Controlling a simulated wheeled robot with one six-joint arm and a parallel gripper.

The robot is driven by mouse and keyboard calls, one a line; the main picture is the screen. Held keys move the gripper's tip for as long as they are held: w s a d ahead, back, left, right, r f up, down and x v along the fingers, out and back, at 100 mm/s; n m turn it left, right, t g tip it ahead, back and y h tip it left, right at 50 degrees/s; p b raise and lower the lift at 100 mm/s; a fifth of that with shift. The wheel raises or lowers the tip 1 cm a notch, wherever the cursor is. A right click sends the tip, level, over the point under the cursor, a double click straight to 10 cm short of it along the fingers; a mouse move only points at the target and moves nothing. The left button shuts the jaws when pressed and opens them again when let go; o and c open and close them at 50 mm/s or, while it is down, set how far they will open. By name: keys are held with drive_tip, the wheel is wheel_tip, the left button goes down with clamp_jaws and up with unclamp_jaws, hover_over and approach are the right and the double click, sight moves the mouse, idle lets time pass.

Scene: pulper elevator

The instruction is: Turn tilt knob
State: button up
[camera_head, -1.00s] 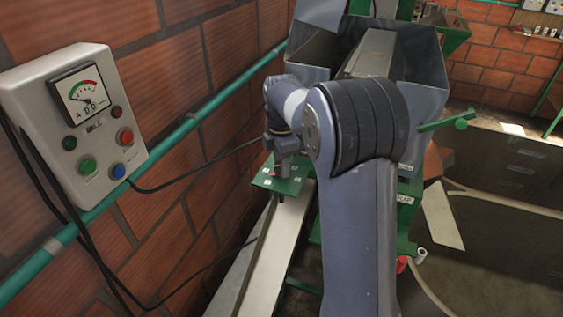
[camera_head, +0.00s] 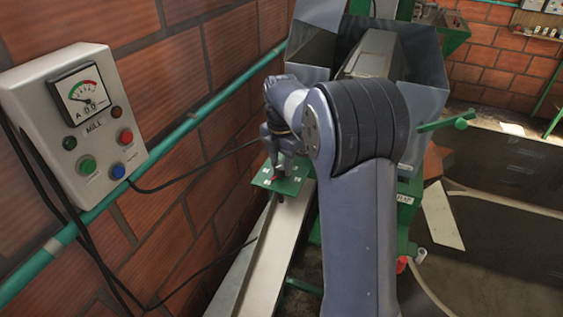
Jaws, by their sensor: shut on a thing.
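A small green plate (camera_head: 265,181) with white labels sits at the upper end of the pale metal chute. My gripper (camera_head: 277,175) points down onto this plate from above. Its fingers are close together, shut on a small knob on the plate. A bit of red (camera_head: 274,178) shows at the fingertips. The knob is mostly hidden by the fingers, so its angle cannot be read. My arm covers the area to the right of the plate.
A grey control box (camera_head: 75,125) with a dial and buttons hangs on the brick wall at left. A teal pipe (camera_head: 190,122) runs along the wall. A grey metal hopper (camera_head: 425,75) stands behind my arm. A green handle (camera_head: 447,122) sticks out at right.

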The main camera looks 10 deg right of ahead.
sight(281, 165)
drive_tip(key=o, duration=1)
wheel_tip(281, 165, up, 11)
drive_tip(key=shift+f+b, duration=0.1)
drive_tip(key=shift+b, duration=0.6)
wheel_tip(281, 165, down, 11)
drive_tip(key=shift+r+p, duration=0.1)
drive_tip(key=shift+p, duration=0.6)
